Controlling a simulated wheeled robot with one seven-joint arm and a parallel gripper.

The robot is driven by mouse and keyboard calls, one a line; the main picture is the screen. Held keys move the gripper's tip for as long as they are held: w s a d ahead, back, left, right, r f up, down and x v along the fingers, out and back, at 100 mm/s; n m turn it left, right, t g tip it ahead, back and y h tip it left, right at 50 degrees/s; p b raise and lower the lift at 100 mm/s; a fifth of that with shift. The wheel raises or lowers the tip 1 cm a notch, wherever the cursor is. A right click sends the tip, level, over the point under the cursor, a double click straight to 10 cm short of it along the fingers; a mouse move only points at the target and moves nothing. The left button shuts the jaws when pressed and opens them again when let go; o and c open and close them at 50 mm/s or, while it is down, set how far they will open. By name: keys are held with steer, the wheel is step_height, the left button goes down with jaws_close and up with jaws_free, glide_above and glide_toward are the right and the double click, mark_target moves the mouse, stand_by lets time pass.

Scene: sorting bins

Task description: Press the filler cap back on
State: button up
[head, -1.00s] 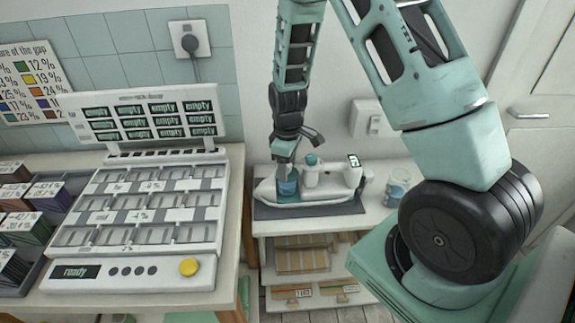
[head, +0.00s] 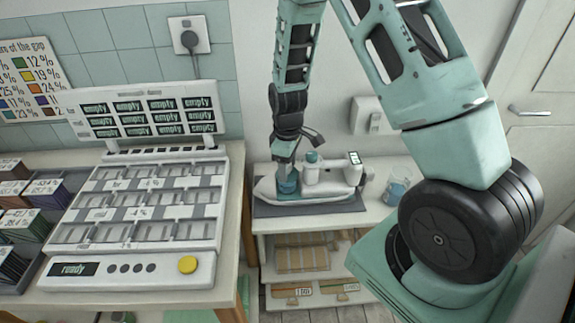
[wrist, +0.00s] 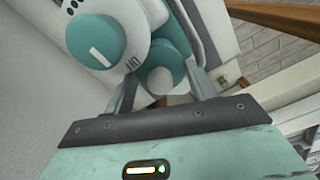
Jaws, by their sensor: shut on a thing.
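The white machine (head: 325,178) with teal parts stands on the small bench. A teal round cap (head: 288,184) shows at its left end, below my gripper (head: 285,172). In the wrist view the teal cap (wrist: 163,77) lies between the two grey fingers of my gripper (wrist: 162,88), which are shut on it. My gripper hides part of the cap, and I cannot tell how it sits on the machine.
The machine rests on a dark mat (head: 345,206). A clear jug with teal contents (head: 397,190) stands to its right. A bench with a slotted white tray unit (head: 140,210) is at the left. Shelves with boxes (head: 302,259) are below.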

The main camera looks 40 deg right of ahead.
steer(key=o, duration=1)
steer(key=shift+o, duration=0.2)
step_height(320, 180, up, 17)
steer(key=b, duration=0.2)
steer(key=s+a+r, duration=0.1)
steer(key=s+a, duration=0.3)
steer(key=a, duration=0.4)
steer(key=s+a, duration=0.5)
steer(key=a, duration=0.4)
steer(key=s+a, duration=0.3)
steer(key=s, duration=0.4)
steer(key=s+a+n, duration=0.1)
steer(key=s+a, duration=0.3)
steer(key=s, duration=0.4)
steer(key=shift+a+f+y, duration=0.25)
steer(key=shift+f+y, duration=0.05)
steer(key=shift+f, duration=0.1)
